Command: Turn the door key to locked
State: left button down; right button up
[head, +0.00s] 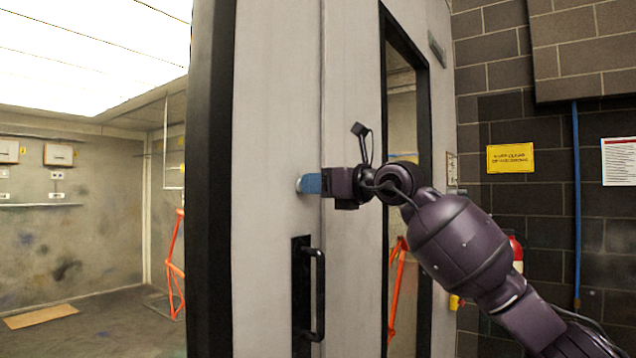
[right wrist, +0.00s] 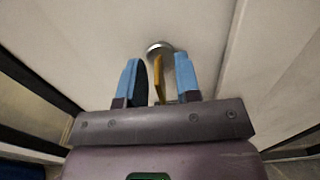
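The yellow door key (right wrist: 158,82) shows in the right wrist view, in a round silver lock (right wrist: 158,47) on the pale door (head: 275,120). The key looks narrow and runs nearly up and down in that view. My right gripper (head: 312,184) is at the door face, above the handle. In the right wrist view, its blue fingers (right wrist: 158,76) stand open on either side of the key, with a gap on each side. In the head view the fingers hide the key; only a bit of silver lock (head: 299,185) shows. My left gripper is not in view.
A black pull handle (head: 319,295) is on the door below my right gripper. A black-framed window (head: 402,80) is to its right. Left of the door's dark edge (head: 210,180), the booth is open, with an orange frame (head: 175,265) hanging inside.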

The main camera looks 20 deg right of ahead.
grip_shut()
